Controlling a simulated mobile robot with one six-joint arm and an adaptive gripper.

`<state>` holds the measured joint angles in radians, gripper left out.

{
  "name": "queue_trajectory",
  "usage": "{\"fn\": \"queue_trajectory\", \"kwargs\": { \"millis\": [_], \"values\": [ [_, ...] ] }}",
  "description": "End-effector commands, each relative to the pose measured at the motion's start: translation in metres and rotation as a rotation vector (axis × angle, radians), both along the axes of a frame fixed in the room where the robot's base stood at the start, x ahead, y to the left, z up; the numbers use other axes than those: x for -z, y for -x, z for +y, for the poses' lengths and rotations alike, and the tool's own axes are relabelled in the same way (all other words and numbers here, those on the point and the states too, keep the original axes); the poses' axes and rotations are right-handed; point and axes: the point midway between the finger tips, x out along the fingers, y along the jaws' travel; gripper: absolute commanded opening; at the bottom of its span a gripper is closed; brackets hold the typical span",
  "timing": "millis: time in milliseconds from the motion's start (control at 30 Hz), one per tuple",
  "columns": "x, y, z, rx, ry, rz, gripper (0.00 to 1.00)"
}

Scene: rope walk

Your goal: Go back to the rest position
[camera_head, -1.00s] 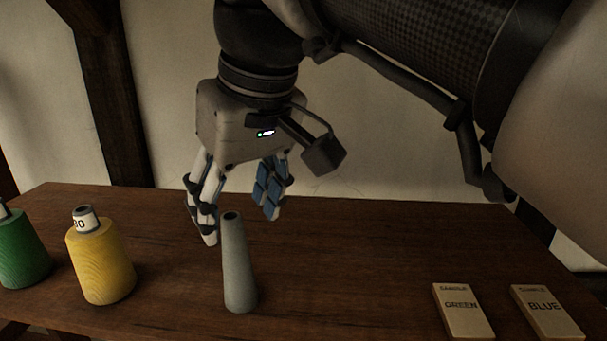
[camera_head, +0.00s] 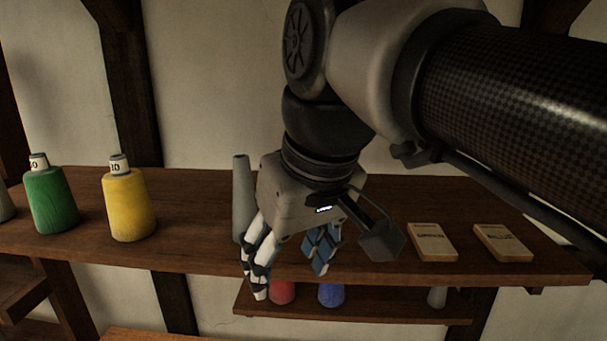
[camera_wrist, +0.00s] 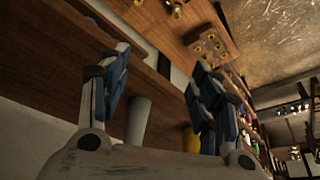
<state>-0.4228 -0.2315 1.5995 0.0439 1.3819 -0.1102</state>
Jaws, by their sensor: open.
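My gripper (camera_head: 290,268) is open and empty in the head view, its fingers pointing down in front of the shelf's front edge. It also shows in the wrist view (camera_wrist: 155,90) with its two blue-padded fingers spread apart. A grey cone (camera_head: 240,185) stands upright on the wooden shelf (camera_head: 190,220) behind and left of the gripper, partly hidden by it. The grey cone also shows between the fingers in the wrist view (camera_wrist: 138,120), apart from them.
A yellow cone (camera_head: 128,205) and a green cone (camera_head: 52,200) stand on the shelf at left. Two sample blocks (camera_head: 432,242) (camera_head: 505,243) lie at right. A lower shelf (camera_head: 370,312) holds a red cone (camera_head: 282,292) and a blue cone (camera_head: 331,294).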

Motion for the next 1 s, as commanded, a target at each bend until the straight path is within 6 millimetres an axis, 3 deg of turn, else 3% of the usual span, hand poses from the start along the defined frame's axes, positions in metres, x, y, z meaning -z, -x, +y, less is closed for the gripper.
{"fn": "queue_trajectory", "kwargs": {
  "millis": [33, 167, 400, 600, 700, 800, 1000],
  "values": [
    [0.028, 0.005, -0.012, 0.029, -0.001, -0.001, 0.58],
    [0.094, 0.017, -0.045, 0.121, 0.0, -0.002, 0.58],
    [0.25, 0.058, -0.108, 0.323, -0.001, -0.009, 0.58],
    [0.363, 0.096, -0.144, 0.461, 0.001, -0.013, 0.58],
    [0.398, 0.108, -0.153, 0.505, 0.001, -0.015, 0.58],
    [0.415, 0.116, -0.158, 0.529, 0.001, -0.016, 0.58],
    [0.419, 0.118, -0.16, 0.538, 0.002, -0.016, 0.58]
  ]
}}
